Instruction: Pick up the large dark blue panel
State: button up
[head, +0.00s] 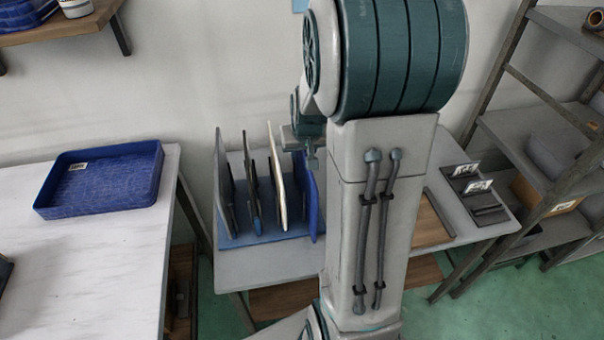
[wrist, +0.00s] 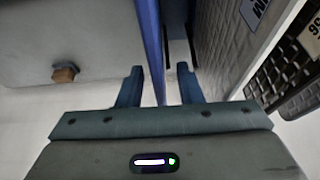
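The large dark blue panel (head: 314,205) stands upright at the right end of a blue rack (head: 245,240) on the middle table. My arm hides part of its right side in the head view. My gripper (head: 311,162) is at the panel's top edge, pointing down. In the wrist view my gripper (wrist: 160,78) is open, with one finger on each side of the blue panel (wrist: 152,40). Gaps show between the panel and both fingers.
A cream panel (head: 277,180) and several dark and grey panels stand to the left in the rack. A blue tray (head: 105,180) lies on the white table at left. Black labelled trays (head: 478,187) lie on the right of the middle table, beside a shelf unit (head: 535,130).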

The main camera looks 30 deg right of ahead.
jog(key=shift+w+d+f, duration=0.1)
jog(key=shift+w+f, duration=0.1)
jog(key=shift+f, duration=0.35)
grip_shut()
jog(key=shift+r, duration=0.15)
